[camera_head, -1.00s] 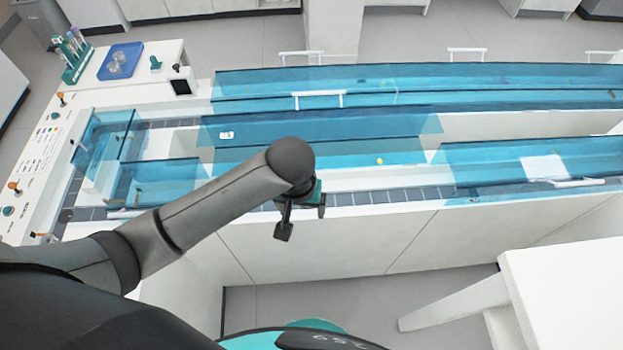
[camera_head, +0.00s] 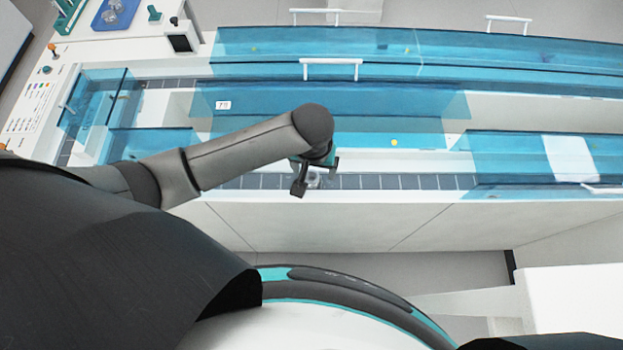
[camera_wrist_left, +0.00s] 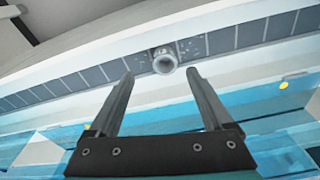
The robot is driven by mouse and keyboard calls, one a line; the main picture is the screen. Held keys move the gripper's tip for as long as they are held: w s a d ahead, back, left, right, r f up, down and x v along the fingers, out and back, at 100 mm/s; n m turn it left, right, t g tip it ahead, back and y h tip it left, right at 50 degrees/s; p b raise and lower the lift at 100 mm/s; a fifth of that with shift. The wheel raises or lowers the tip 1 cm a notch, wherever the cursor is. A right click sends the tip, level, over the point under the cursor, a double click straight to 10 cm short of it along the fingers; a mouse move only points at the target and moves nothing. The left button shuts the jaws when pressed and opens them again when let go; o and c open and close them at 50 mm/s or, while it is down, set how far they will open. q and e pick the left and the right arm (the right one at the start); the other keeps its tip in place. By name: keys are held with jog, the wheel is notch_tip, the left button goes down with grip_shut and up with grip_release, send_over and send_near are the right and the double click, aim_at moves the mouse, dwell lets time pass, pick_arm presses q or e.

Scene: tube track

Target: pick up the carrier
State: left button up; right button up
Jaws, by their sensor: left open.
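The carrier, a small round grey metal piece with a dark open centre, sits on the dark segmented track in the left wrist view (camera_wrist_left: 165,60). It also shows partly behind my left gripper in the head view (camera_head: 315,181). My left gripper (camera_head: 312,178) is open and empty above the front track. In the left wrist view its two fingers (camera_wrist_left: 160,78) point toward the carrier, which appears just beyond the fingertips and between their lines. The fingers do not visibly touch it. My right gripper is in neither view.
Translucent blue covers (camera_head: 330,100) with white handles (camera_head: 331,62) stand over the tracks behind and to the sides. The front track (camera_head: 400,182) is uncovered around the carrier. A blue tray (camera_head: 114,14) lies at the back left. A white surface (camera_head: 575,300) stands at the lower right.

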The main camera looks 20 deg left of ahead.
aim_at(312, 180)
pick_arm(q)
jog(key=shift+w+f, duration=0.1)
jog(key=shift+f, duration=0.15)
jog(key=f, duration=0.1)
jog(key=f+b, duration=0.1)
jog(key=f, duration=0.1)
jog(key=a+f+b, duration=0.1)
jog(key=f, duration=0.1)
jog(key=shift+w, duration=0.4)
jog(key=shift+r, duration=0.1)
jog(key=c, duration=1.1)
